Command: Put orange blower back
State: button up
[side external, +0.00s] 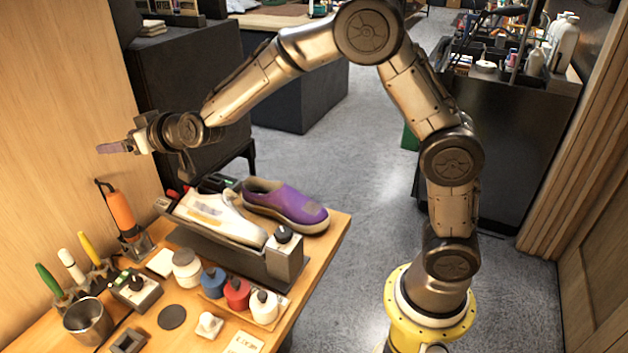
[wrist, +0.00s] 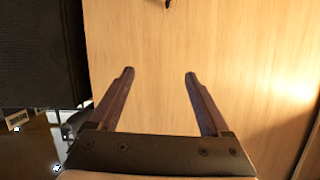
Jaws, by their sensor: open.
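The orange blower (side external: 122,211) stands upright in a small metal holder (side external: 137,247) at the back left of the bench, by the wooden wall. A dark cord or hook shows at its top. My gripper (side external: 104,148) is above and slightly left of the blower in the side external view, pointing toward the wooden wall. In the wrist view my gripper (wrist: 158,74) has its two fingers apart with nothing between them. The blower is not visible in the wrist view.
A white shoe (side external: 215,215) lies on a dark stand, with a purple shoe (side external: 287,204) behind it. Brushes (side external: 72,265), a metal cup (side external: 88,319) and several small bottles (side external: 237,293) crowd the bench (side external: 316,262). The wooden wall (wrist: 215,50) fills most of the wrist view.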

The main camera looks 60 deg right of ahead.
jog(key=s+d+r+g+y, duration=0.15)
jog(key=s+r, duration=0.25)
jog(key=s, duration=0.5)
jog(key=s+d+f+g, duration=0.2)
jog(key=s+d, duration=0.1)
jog(key=s, duration=0.8)
jog(key=s+d+f+g+h, duration=0.1)
jog(key=s+d+f+g, duration=0.1)
jog(key=s, duration=1)
jog(key=s+d+f+g+h, duration=0.1)
jog(key=s+d+f+g, duration=0.1)
jog(key=s, duration=1)
jog(key=shift+s+d+f+g, duration=0.15)
jog(key=shift+d+f+g, duration=0.15)
jog(key=shift+d+g, duration=0.5)
